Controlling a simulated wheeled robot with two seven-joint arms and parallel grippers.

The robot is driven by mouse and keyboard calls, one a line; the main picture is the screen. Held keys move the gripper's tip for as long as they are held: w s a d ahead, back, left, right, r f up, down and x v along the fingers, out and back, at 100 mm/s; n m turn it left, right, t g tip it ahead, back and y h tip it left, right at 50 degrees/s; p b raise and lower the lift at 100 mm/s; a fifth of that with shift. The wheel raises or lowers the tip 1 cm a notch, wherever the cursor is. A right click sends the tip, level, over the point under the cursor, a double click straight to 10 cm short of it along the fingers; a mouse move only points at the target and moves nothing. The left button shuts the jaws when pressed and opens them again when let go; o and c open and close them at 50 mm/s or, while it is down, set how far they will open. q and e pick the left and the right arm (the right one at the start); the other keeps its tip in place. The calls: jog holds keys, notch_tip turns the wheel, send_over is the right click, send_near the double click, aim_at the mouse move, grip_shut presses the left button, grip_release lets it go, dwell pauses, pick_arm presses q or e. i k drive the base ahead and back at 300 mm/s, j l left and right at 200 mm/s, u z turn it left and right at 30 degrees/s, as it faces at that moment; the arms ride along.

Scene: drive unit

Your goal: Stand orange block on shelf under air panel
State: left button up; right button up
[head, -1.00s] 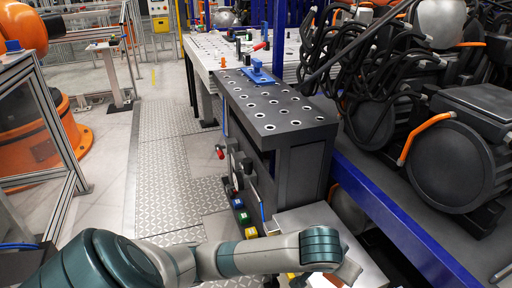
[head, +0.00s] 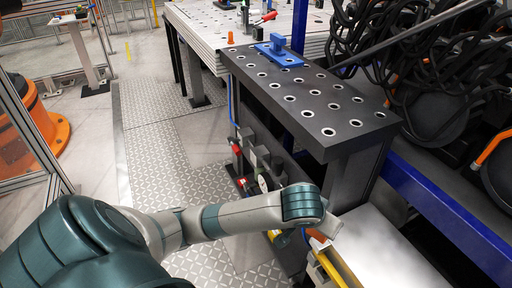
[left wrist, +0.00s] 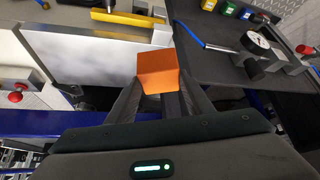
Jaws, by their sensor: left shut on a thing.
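My left gripper (left wrist: 160,97) is shut on the orange block (left wrist: 158,72), which sticks out past the fingertips in the left wrist view. In the head view the block (head: 318,236) shows as a small orange patch below my wrist; the fingers there are hidden. The air panel (left wrist: 225,40), dark with a gauge, a blue tube and coloured fittings, lies right of the block in the left wrist view. A pale metal shelf (head: 385,250) with a yellow bar is at the lower right of the head view, and also left of the block (left wrist: 95,62). The block appears held above it; contact cannot be told.
A dark perforated bench (head: 300,95) with a blue fixture (head: 278,50) stands above the panel. A blue beam (head: 425,205) runs along the right. Black hoses (head: 400,70) hang at the upper right. The patterned floor (head: 165,150) to the left is clear.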

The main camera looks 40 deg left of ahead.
aim_at(289, 257)
jog(key=j, duration=1.6)
